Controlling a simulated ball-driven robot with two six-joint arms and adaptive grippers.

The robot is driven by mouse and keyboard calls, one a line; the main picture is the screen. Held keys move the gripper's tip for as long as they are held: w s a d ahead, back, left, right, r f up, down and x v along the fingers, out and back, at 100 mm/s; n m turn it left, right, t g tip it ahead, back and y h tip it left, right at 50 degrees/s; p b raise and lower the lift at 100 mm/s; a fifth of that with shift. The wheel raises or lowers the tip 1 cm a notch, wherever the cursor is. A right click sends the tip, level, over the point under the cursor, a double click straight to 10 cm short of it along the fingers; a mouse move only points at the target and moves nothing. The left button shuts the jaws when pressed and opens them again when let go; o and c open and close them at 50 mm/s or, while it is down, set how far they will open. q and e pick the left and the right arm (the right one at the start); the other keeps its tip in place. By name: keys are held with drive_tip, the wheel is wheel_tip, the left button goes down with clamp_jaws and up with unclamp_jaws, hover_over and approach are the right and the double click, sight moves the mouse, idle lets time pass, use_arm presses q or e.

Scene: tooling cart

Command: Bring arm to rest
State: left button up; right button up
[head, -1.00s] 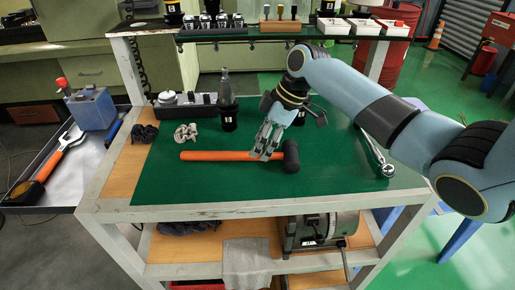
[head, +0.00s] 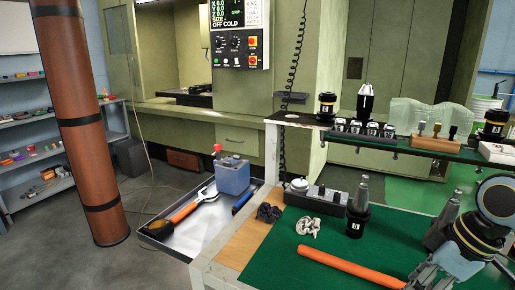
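My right gripper (head: 432,277) is at the lower right of the head view, over the green mat (head: 275,250) of the cart's middle shelf. Its fingers point down beside the visible end of the orange hammer handle (head: 345,267). The fingertips are partly cut off by the frame edge, so I cannot tell whether they are open or shut, or touch the handle. The hammer's head is out of view. My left gripper and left arm are not in view.
A black-based tool holder (head: 357,208) and a grey clamp part (head: 308,227) stand on the mat. The upper shelf (head: 300,122) carries holders. A brown column (head: 82,120) stands at left.

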drive_tip(key=s+a+r+m+t+h, duration=0.15)
drive_tip(key=s+m, duration=0.25)
drive_tip(key=s, duration=0.5)
drive_tip(key=s+a+m+h, duration=0.2)
drive_tip(key=s+a+m, duration=0.15)
drive_tip(key=s, duration=0.55)
drive_tip(key=s+d+f+g+b, duration=0.1)
drive_tip(key=d+f+b, duration=0.15)
drive_tip(key=f, duration=1.25)
drive_tip(key=d+f+g+b, duration=0.1)
drive_tip(key=f+b, duration=0.3)
drive_tip(key=f, duration=1.2)
drive_tip(key=s+f+b, duration=0.3)
drive_tip(key=s+f, duration=0.6)
drive_tip(key=f, duration=0.3)
drive_tip(key=s+d+f+g+b, duration=0.1)
drive_tip(key=s+f+b, duration=0.2)
drive_tip(key=s+f, duration=0.7)
wheel_tip(320, 180, down, 2)
drive_tip(key=shift+s+f+m, duration=0.1)
drive_tip(key=shift+s+m, duration=0.2)
drive_tip(key=shift+m, duration=0.15)
